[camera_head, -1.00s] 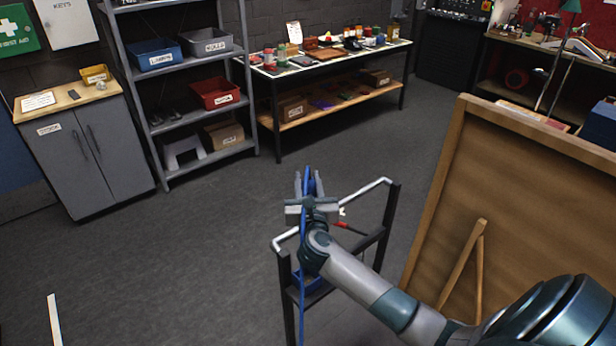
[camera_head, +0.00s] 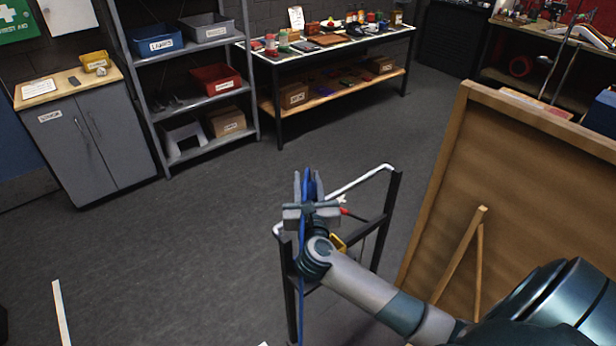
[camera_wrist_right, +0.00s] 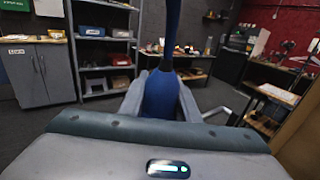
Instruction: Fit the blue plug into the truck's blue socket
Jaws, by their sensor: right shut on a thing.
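My right gripper (camera_head: 308,190) is shut on the blue plug (camera_head: 307,182), with its fingers pointing away from me. In the right wrist view the blue plug (camera_wrist_right: 160,95) sits between the two grey fingers (camera_wrist_right: 160,100), and its narrower blue part rises out of the top of the picture. A blue cable (camera_head: 302,262) hangs down from the gripper in the head view. The truck and its blue socket are not in view. My left gripper is not in view.
A dark-framed cart (camera_head: 394,215) with a pale handle stands just behind and below my right gripper. A brown wooden board (camera_head: 530,200) stands close on the right. Cabinet (camera_head: 85,145), shelf rack (camera_head: 255,110) and long table (camera_head: 278,115) line the back. Open grey floor lies left.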

